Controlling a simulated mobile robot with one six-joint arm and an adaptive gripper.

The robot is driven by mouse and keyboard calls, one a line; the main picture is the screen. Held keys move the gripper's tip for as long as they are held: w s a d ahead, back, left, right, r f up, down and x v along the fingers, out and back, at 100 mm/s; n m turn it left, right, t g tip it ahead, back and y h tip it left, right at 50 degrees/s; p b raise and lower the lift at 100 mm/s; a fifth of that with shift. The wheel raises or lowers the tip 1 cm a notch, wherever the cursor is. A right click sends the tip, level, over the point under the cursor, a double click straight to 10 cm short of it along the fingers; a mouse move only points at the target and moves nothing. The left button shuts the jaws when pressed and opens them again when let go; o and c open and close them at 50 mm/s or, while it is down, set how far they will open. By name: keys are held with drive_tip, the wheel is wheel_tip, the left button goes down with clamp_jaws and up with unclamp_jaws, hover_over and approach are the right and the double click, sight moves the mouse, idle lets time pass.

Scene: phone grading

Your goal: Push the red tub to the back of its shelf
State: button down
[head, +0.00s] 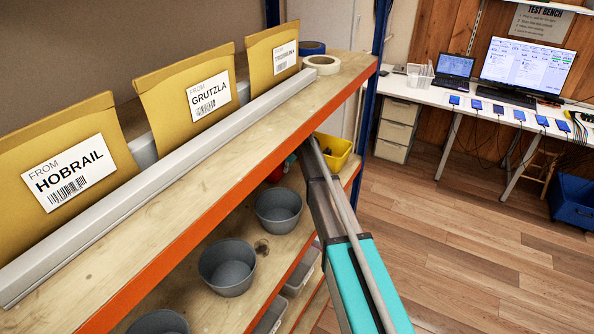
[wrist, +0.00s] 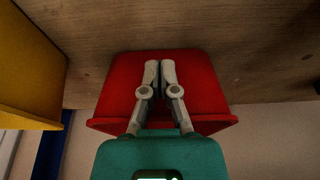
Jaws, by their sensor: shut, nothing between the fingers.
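The red tub (wrist: 115,92) fills the middle of the wrist view, where the picture appears upside down, with the tub's rim towards the bottom. My gripper (wrist: 160,66) is shut and empty, its two fingertips together in front of the tub's face. I cannot tell whether the tips touch it. In the head view only a small part of the red tub (head: 276,174) shows, under the orange upper shelf edge and beside my arm. My gripper is hidden there.
A yellow tub (head: 335,152) stands beside the red one; it also shows in the wrist view (wrist: 22,75). Grey bowls (head: 278,211) stand on the same shelf nearer the camera. The upper shelf (head: 240,170) with padded envelopes lies above. Open floor lies to the right.

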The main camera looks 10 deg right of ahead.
drive_tip(key=shift+s+d, duration=0.1)
drive_tip(key=shift+s+d, duration=0.3)
drive_tip(key=shift+d, duration=0.1)
drive_tip(key=shift+s+d+r+p, duration=0.35)
drive_tip(key=shift+s+d, duration=0.15)
drive_tip(key=shift+d, duration=0.15)
drive_tip(key=shift+s+d+r+p, duration=0.35)
drive_tip(key=shift+s+d, duration=0.1)
drive_tip(key=shift+d, duration=0.15)
drive_tip(key=p+v, duration=0.8)
drive_tip(key=shift+r, duration=0.3)
drive_tip(key=shift+d, duration=0.1)
drive_tip(key=shift+s, duration=0.1)
drive_tip(key=s+d+f+m+h+b, duration=0.1)
drive_tip(key=s+d+f+m, duration=0.1)
drive_tip(key=s, duration=0.8)
drive_tip(key=s+d+f+m+g+h+b, duration=0.1)
drive_tip(key=s+m, duration=0.4)
drive_tip(key=s, duration=0.6)
drive_tip(key=s+d+f+m+g+b, duration=0.1)
drive_tip(key=s+d+f+m+b, duration=0.1)
drive_tip(key=s, duration=0.9)
drive_tip(key=shift+s+d+f+m+h+b, duration=0.2)
drive_tip(key=shift+d+f+m+h+b, duration=0.15)
drive_tip(key=shift+f+m+b, duration=0.45)
drive_tip(key=shift+r, duration=0.2)
